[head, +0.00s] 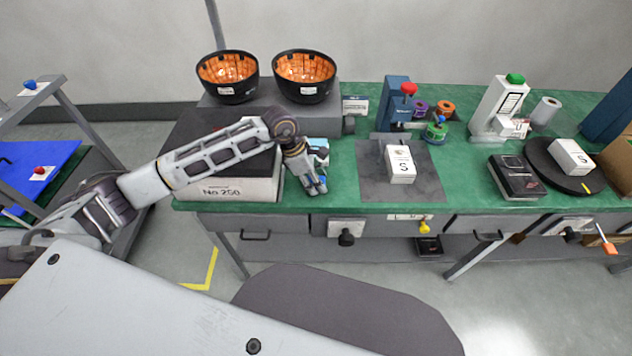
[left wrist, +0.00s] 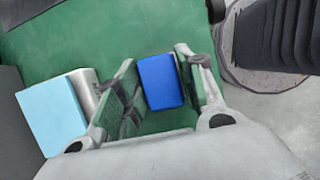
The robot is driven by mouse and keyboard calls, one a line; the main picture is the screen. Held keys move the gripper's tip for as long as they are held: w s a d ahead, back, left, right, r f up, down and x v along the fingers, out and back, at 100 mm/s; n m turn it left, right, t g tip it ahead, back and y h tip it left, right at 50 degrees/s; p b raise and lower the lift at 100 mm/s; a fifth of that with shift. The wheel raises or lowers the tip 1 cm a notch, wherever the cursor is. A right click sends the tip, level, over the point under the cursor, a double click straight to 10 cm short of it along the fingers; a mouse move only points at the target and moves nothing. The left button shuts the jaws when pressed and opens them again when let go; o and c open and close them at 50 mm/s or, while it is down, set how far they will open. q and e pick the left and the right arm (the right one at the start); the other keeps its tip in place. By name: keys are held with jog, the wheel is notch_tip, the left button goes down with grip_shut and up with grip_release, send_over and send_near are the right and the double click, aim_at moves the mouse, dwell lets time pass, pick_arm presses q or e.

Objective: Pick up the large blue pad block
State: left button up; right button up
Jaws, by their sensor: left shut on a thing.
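The blue pad block (left wrist: 161,82) is a deep blue rounded block in the left wrist view. It sits between the two fingers of my left gripper (left wrist: 162,88), which is shut on it. In the head view my left gripper (head: 318,188) points down at the front edge of the green bench, right of the No 250 box, and hides most or all of the block. I cannot tell whether the block touches the bench. My right gripper is not in view.
A light blue block (left wrist: 52,112) lies beside the gripper on the green bench (head: 345,165). The No 250 box (head: 230,188) stands to the left. Two black bowls (head: 228,92) with orange insides stand behind. A grey mat (head: 432,188) with a white box (head: 400,165) lies to the right.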

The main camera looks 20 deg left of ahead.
pick_arm(q)
jog(key=shift+r, duration=5)
jog(key=o, duration=0.4)
jog(key=shift+c, duration=1.6)
jog(key=shift+s+f, duration=0.1)
